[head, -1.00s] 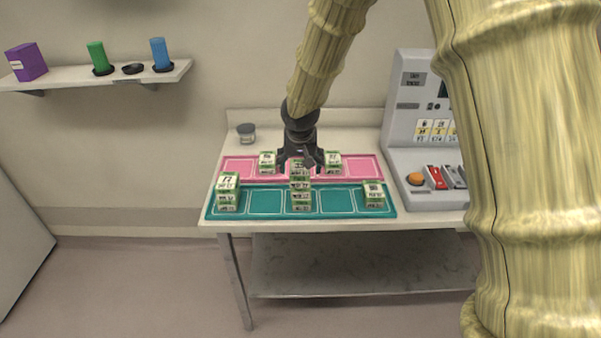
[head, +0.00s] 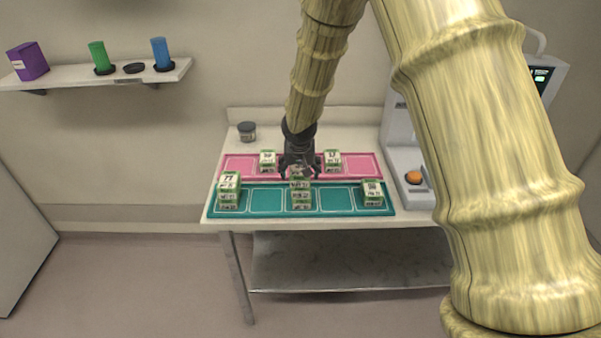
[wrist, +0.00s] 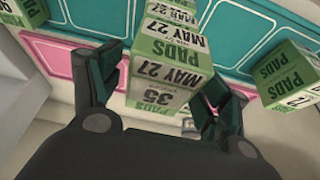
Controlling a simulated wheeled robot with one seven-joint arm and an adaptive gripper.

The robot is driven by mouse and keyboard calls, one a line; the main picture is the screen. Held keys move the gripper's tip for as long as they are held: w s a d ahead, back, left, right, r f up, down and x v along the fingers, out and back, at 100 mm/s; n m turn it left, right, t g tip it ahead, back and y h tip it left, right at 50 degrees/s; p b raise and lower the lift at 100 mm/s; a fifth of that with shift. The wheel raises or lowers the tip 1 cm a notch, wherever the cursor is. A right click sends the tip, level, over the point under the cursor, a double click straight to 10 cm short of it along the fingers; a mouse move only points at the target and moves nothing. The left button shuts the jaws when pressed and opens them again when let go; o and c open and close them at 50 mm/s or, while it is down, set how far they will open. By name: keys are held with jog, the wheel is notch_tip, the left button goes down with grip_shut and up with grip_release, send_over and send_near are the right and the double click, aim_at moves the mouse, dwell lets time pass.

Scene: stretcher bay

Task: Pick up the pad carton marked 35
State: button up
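The pad carton marked 35 (wrist: 158,97) is green and white, with "PADS" and "MAY 27" on its side, and shows in the middle of the wrist view. My gripper (wrist: 168,80) is open, with one finger on each side of this carton; I cannot tell whether either finger touches it. The gripper partly hides the top of that stack, and the 35 cannot be read there.
Other cartons stand at the teal tray's left (head: 229,190) and right (head: 373,193). Two more, left (head: 267,161) and right (head: 332,161), stand on the pink tray (head: 240,165) behind. A dark jar (head: 247,131) is at the back left. A grey console (head: 398,125) stands right.

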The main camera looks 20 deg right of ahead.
jog(key=c, duration=1)
jog(key=shift+r, duration=0.1)
